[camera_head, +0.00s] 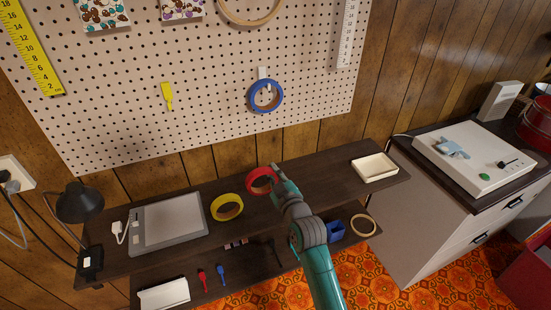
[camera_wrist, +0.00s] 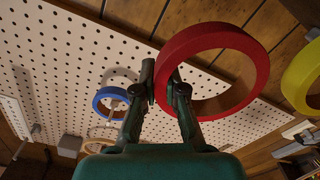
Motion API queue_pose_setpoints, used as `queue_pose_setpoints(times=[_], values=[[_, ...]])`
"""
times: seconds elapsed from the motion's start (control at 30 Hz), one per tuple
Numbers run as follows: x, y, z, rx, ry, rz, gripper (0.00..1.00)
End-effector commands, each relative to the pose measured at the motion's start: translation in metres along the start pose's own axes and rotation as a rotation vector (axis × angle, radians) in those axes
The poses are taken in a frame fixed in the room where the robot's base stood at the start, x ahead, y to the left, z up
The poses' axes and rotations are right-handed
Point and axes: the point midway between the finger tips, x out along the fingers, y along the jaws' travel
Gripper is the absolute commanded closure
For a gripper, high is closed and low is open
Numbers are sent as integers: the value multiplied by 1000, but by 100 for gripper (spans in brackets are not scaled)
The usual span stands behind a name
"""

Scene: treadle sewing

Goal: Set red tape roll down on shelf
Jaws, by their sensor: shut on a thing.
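The red tape roll (camera_head: 260,181) is in my gripper (camera_head: 277,172), over the dark wooden shelf (camera_head: 185,190) in the head view. In the wrist view the red roll (camera_wrist: 258,68) is large, standing to the right of the fingertips, and my gripper (camera_wrist: 168,90) is shut on its left rim. I cannot tell whether the roll touches the shelf. The yellow tape roll (camera_head: 226,207) is on the shelf just left of the red one.
A grey tablet-like board (camera_head: 170,224) and a black lamp (camera_head: 78,205) are at the shelf's left. A cream tray (camera_head: 374,168) is at its right end. A blue tape roll (camera_head: 266,97) hangs on the pegboard (camera_head: 200,60). Bare shelf shows between my arm and the tray.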

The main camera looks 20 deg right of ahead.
Motion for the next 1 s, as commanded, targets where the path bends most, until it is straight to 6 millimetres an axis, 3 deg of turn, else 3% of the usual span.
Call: queue_pose_setpoints(times=[0.7,1.0], values=[[1,-26,47,-19,-1,1,100],[1,-29,53,-18,-1,2,100]])
